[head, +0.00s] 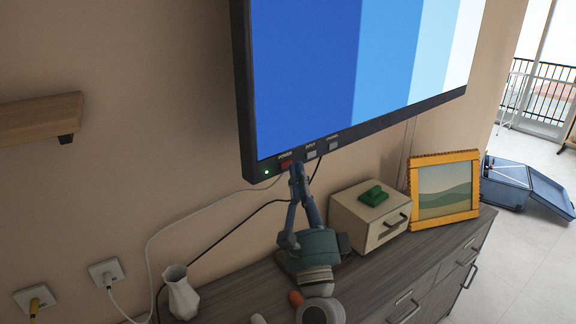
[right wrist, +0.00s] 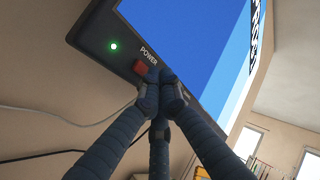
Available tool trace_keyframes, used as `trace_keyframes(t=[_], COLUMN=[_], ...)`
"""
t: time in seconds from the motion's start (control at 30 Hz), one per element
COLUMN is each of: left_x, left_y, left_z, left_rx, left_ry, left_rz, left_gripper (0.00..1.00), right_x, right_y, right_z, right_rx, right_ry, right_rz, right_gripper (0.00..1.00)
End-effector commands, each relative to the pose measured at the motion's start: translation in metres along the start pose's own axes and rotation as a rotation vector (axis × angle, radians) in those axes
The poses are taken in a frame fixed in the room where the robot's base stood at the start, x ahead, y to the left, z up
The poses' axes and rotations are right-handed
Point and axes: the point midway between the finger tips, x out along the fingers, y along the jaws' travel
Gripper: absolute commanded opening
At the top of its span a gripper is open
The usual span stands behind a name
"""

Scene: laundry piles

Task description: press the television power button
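The television (head: 300,80) hangs on the wall with its screen lit in blue and white bands. Its red power button (head: 286,164), labelled POWER, is on the lower bezel and also shows in the right wrist view (right wrist: 140,68). A green light (head: 266,172) glows left of it. My right gripper (head: 297,168) has its fingertips together at the bezel, right beside the power button. In the right wrist view the fingertips (right wrist: 165,88) partly cover the button's edge; I cannot tell whether they touch it. Nothing is held. My left gripper is not in view.
Two grey buttons, INPUT (head: 311,154) and CHANNEL (head: 333,145), sit right of the power button. Below are a dresser (head: 420,270), a white vase (head: 181,292), a small box (head: 368,215) and a framed picture (head: 444,190). Cables run along the wall. A wooden shelf (head: 40,112) is at left.

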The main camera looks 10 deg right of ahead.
Motion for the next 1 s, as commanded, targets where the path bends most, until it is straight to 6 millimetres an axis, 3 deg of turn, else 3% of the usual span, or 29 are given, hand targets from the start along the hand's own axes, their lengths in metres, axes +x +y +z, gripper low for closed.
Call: trace_keyframes(t=[1.0], left_x=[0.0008], left_y=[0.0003], left_z=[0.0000], left_rx=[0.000], left_ry=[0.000], left_rz=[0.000], left_gripper=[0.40], right_x=[0.0039], right_y=[0.0035], right_z=[0.0018], right_rx=[0.000], right_ry=[0.000], right_rz=[0.000], right_gripper=[0.00])
